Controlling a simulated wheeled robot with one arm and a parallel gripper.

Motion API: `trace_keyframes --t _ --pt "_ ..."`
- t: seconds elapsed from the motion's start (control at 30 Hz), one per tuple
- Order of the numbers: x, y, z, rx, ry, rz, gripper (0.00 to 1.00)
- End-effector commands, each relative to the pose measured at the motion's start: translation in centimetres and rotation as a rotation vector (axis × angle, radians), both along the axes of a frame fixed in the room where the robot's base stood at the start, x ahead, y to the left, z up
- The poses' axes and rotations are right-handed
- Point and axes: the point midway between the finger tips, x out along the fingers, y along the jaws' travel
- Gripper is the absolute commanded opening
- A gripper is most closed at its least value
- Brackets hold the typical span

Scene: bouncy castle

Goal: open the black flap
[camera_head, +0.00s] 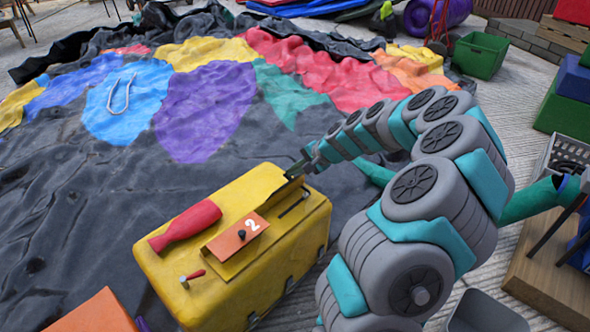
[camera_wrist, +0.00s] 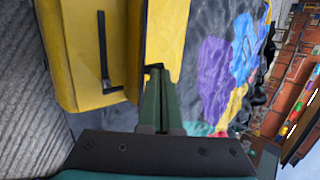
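A yellow box (camera_head: 165,265) stands in front of me; it also shows in the wrist view (camera_wrist: 66,50). No plainly black flap stands out. A yellow panel (camera_head: 240,258) on its top is tilted up, with an orange plate (camera_head: 238,237) marked "2" with a black knob. A thin black L-shaped bar (camera_head: 294,203) lies beside the panel; it also shows in the wrist view (camera_wrist: 103,45). My gripper (camera_head: 292,172) is at the panel's far end. Its green fingers (camera_wrist: 158,80) are together, with a small black piece (camera_wrist: 154,67) at their tips. I cannot tell whether they grip it.
A red bottle-shaped object (camera_head: 186,225) and a small hammer (camera_head: 191,278) lie on the box. The crumpled multicoloured castle sheet (camera_head: 60,200) spreads behind and left. A green bin (camera_head: 480,55) stands at the back right. A grey tray (camera_head: 485,312) is at the front right.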

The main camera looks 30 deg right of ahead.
Motion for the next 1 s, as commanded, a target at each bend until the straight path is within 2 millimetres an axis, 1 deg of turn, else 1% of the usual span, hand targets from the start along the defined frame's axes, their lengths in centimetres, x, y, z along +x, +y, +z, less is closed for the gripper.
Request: trace_keyframes --t 0.2,0.37,0.7,1.0 --pt "0.5 0.2 0.3 -0.020 0.050 0.002 0.00" --pt "1.1 0.5 0.6 -0.017 0.049 0.001 0.00" --pt "3.8 1.3 0.6 -0.020 0.048 -0.001 0.00" --pt "5.5 2.0 0.3 -0.018 0.048 -0.001 0.00"
